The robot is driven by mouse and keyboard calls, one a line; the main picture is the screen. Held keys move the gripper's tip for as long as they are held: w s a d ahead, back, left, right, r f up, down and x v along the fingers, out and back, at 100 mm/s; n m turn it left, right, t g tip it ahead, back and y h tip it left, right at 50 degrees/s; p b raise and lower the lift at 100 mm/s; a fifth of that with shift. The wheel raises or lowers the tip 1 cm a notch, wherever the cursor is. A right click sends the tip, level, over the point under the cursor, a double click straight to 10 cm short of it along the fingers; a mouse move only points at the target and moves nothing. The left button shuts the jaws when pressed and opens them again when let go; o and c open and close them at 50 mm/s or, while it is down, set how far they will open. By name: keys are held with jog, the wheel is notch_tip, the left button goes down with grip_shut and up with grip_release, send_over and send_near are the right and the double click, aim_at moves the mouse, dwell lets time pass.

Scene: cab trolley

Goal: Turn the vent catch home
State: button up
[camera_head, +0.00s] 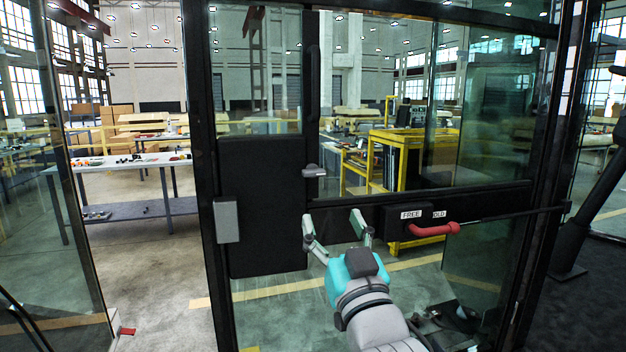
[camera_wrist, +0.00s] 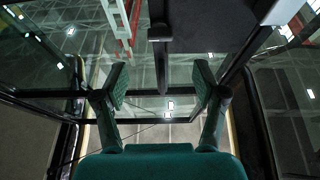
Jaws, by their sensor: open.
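In the wrist view the catch (camera_wrist: 160,34) shows as a dark block at the top centre. My gripper (camera_head: 334,222) is open and empty, its fingers pointing up toward the door. It is below and slightly right of the catch, apart from it. In the wrist view the catch lies between the lines of my two fingers (camera_wrist: 160,84), beyond their tips.
A red lever (camera_head: 436,229) with a FREE label (camera_head: 411,214) is on the crossbar to the right; a second label is partly hidden. A dark panel (camera_head: 262,190) and grey box (camera_head: 226,221) are to the left. A long vertical handle (camera_head: 313,85) rises above the catch.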

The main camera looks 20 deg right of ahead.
aim_at(316, 175)
jog(key=x, duration=1.1)
jog(key=shift+r, duration=0.45)
jog(key=c, duration=1.1)
